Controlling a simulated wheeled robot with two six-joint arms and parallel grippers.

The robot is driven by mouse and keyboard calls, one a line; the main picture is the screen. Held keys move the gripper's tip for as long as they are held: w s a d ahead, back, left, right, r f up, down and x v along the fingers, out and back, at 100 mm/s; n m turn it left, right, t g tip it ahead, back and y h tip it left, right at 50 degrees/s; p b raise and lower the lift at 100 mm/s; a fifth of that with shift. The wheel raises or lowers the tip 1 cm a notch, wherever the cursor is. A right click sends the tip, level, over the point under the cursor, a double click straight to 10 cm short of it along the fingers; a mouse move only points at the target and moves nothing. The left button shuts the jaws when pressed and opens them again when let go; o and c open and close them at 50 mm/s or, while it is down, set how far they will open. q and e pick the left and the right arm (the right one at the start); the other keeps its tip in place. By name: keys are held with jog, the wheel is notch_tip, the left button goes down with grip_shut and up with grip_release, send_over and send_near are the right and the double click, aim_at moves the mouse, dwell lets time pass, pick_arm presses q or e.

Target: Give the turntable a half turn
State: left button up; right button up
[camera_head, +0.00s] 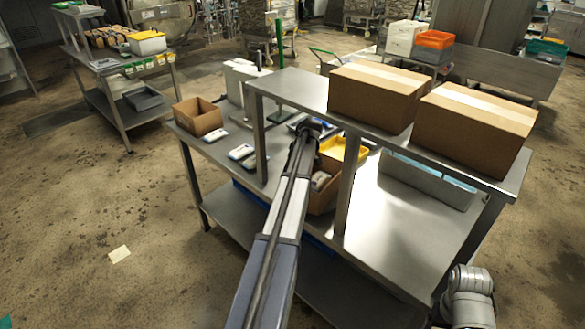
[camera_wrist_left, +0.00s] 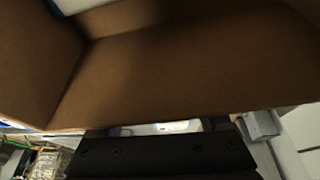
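I cannot make out a turntable in either view; the bench top around my left wrist is largely covered by the arm and the shelf. My left arm reaches forward under the raised shelf, and its dark end (camera_head: 313,127) is over the bench near a blue-grey item (camera_head: 297,122). In the left wrist view, a brown cardboard surface with folded walls (camera_wrist_left: 170,65) fills most of the picture, close to the camera. A dark part of my wrist (camera_wrist_left: 160,156) crosses the bottom. The left fingertips do not show clearly. Only a grey link of my right arm shows at lower right.
The steel bench (camera_head: 238,207) carries an open carton (camera_head: 197,117), a yellow bin (camera_head: 342,149) and another open carton (camera_head: 323,198). Two closed cartons (camera_head: 375,95) (camera_head: 474,128) sit on the raised shelf. A shelf post (camera_head: 347,190) stands right of my left arm.

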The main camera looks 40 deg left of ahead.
pick_arm(q)
jog(key=shift+r, duration=0.2)
jog(key=p+v, duration=0.7)
jog(key=shift+d+r, duration=0.2)
jog(key=shift+f, duration=0.1)
dwell(0.6)
